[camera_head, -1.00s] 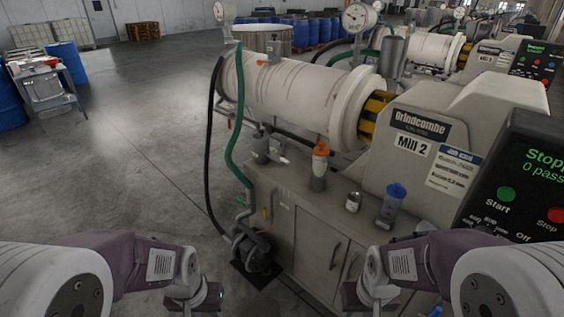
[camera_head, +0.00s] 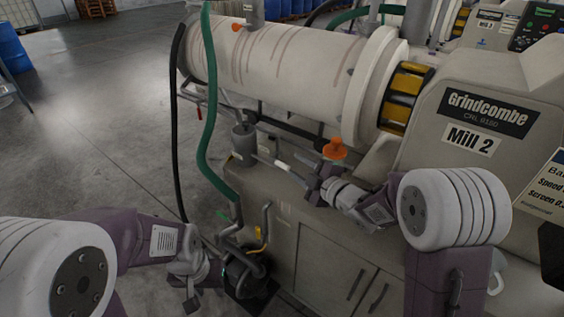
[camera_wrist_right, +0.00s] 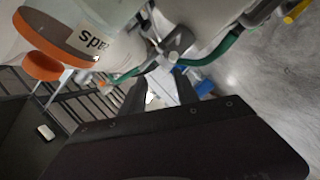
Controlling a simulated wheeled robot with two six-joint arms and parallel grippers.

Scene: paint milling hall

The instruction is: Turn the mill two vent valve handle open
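Mill 2's pale barrel (camera_head: 285,60) crosses the head view. Below it a grey pot-shaped fitting (camera_head: 243,140) carries a thin lever (camera_head: 272,161) with a pale end, likely the vent valve handle; it points right. My right gripper (camera_head: 314,184) is just right of the lever's end, beside the orange-capped bottle (camera_head: 335,149). In the right wrist view its dark fingers (camera_wrist_right: 160,95) are apart, with a grey metal fitting (camera_wrist_right: 176,42) beyond them; I see no clear contact. My left gripper (camera_head: 192,290) hangs low at left, away from the valve; its fingers are too small to read.
The orange-capped bottle (camera_wrist_right: 75,35) is very close to the right gripper. A green hose (camera_head: 209,110) and a black hose (camera_head: 174,110) hang left of the valve. A pump (camera_head: 245,272) stands on the floor by the cabinet (camera_head: 325,255). Open floor lies at left.

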